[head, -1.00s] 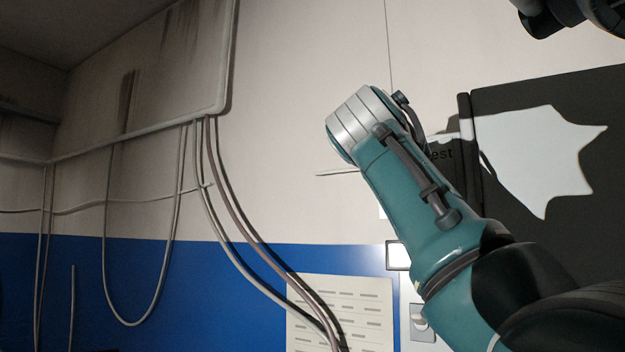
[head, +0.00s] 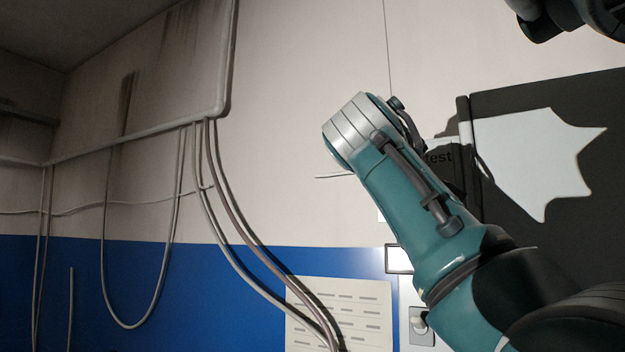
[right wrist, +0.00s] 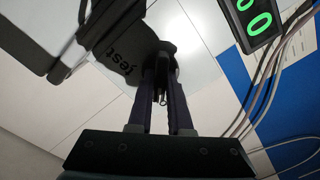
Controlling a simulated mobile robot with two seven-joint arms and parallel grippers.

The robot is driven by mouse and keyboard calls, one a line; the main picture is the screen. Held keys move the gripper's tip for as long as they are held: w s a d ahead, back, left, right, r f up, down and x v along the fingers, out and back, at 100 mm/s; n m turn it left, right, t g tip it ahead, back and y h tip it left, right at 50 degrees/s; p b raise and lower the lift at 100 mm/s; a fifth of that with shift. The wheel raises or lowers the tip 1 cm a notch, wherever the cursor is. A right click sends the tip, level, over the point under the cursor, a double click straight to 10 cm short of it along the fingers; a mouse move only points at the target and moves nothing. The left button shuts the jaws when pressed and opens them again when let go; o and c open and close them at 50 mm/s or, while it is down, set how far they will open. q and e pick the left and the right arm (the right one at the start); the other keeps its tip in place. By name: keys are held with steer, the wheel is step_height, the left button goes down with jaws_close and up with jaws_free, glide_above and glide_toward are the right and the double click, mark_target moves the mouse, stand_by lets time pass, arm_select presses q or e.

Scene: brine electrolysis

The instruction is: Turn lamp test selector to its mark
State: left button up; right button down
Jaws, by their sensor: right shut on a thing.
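In the right wrist view my right gripper (right wrist: 160,62) reaches up the picture with its two dark fingers close together. Its fingertips are shut on the dark lamp test selector, which is mostly hidden by the fingers and shadow. Beside it is a pale panel (right wrist: 197,68) with the printed word "test", seen upside down. The selector's mark and pointer cannot be made out. In the head view my teal right arm covers the gripper and the selector, and only "test" on the panel (head: 440,157) shows past it. My left gripper is not in view.
A dark display with green digits (right wrist: 259,14) is at the upper right of the wrist view. In the head view, cables (head: 225,235) hang left of my arm, by a paper sheet (head: 345,310). Dark cabinet (head: 550,95) stands right.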

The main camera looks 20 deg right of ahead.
stand_by(0.3)
steer(key=c, duration=0.8)
jaws_free()
steer(key=shift+c, duration=0.2)
steer(key=shift+s+a+f, duration=0.1)
steer(key=b+v, duration=0.7)
steer(key=v, duration=0.2)
steer(key=shift+s+a+b, duration=0.25)
steer(key=shift+b, duration=0.1)
